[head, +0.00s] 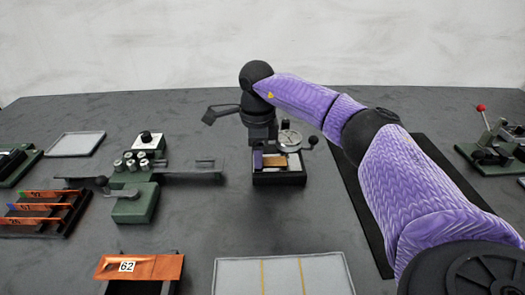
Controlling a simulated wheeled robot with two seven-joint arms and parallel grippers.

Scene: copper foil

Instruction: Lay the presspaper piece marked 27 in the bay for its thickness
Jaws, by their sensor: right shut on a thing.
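My right gripper (262,146) is pointing down over a small black-based device (279,178) with a round dial (290,138), near the table's middle. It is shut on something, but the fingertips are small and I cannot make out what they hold. A tan piece (275,160) shows just right of the fingertips, at the device; no number on it is readable. At the left edge, a dark rack (62,226) has several orange strips with small number labels, too small to read surely. An orange piece marked 62 (152,268) is at the front. My left gripper is out of view.
A green device (135,206) with metal cylinders and a long bar stands left of centre. A grey mat with yellow lines (283,275) lies at the front. A grey pad (75,144) is at the back left. A red-knobbed device (492,140) stands far right.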

